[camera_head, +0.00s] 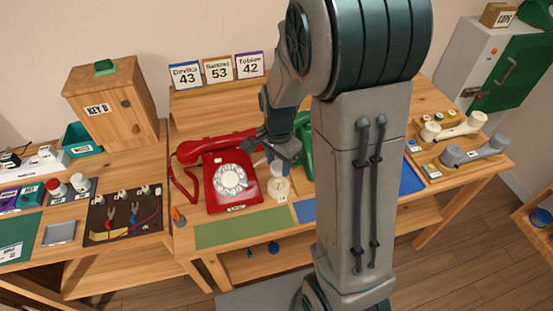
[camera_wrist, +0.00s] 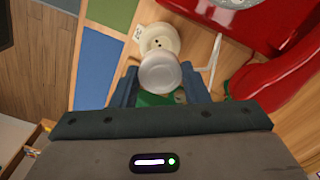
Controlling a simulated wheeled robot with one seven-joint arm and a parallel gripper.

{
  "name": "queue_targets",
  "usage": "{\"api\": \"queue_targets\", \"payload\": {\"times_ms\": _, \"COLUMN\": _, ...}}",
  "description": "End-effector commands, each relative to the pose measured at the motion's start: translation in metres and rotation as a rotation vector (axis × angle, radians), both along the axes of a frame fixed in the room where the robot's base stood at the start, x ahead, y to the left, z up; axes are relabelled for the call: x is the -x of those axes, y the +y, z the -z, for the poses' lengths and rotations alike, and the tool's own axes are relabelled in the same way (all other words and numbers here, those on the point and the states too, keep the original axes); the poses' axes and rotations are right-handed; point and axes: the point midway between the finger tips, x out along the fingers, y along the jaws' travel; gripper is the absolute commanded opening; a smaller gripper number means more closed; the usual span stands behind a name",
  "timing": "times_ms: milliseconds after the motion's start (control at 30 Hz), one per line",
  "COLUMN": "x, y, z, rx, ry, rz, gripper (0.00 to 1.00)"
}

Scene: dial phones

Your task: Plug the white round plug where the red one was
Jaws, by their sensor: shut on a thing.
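My gripper (camera_head: 280,152) is shut on the white round plug (camera_wrist: 160,74), which sits between the two fingers in the wrist view. The plug also shows under the fingers in the head view (camera_head: 276,170). A cream round socket (camera_wrist: 158,38) with small dark holes is just beyond the plug, which covers part of it. It stands on the table between the red phone (camera_head: 232,180) and the green phone (camera_head: 305,150). I cannot tell whether plug and socket touch.
A green mat (camera_head: 240,228) lies in front of the red phone, with a blue mat (camera_head: 303,211) to its right. A dark board with wires (camera_head: 125,214) lies left. Red-and-white round pieces (camera_head: 80,183) stand further left. My arm hides part of the table.

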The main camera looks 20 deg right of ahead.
Motion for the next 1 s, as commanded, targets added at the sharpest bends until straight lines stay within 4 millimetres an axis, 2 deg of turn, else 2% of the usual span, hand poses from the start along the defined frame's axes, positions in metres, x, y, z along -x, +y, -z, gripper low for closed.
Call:
{"api": "queue_targets", "payload": {"times_ms": 300, "x": 0.000, "y": 0.000, "z": 0.032, "rx": 0.000, "ry": 0.001, "rz": -0.001, "gripper": 0.23}}
{"api": "queue_targets", "payload": {"times_ms": 500, "x": 0.000, "y": 0.001, "z": 0.046, "rx": 0.000, "ry": 0.000, "rz": -0.004, "gripper": 0.23}}
{"api": "queue_targets", "payload": {"times_ms": 1000, "x": 0.000, "y": 0.001, "z": 0.049, "rx": 0.000, "ry": 0.000, "rz": -0.006, "gripper": 0.23}}
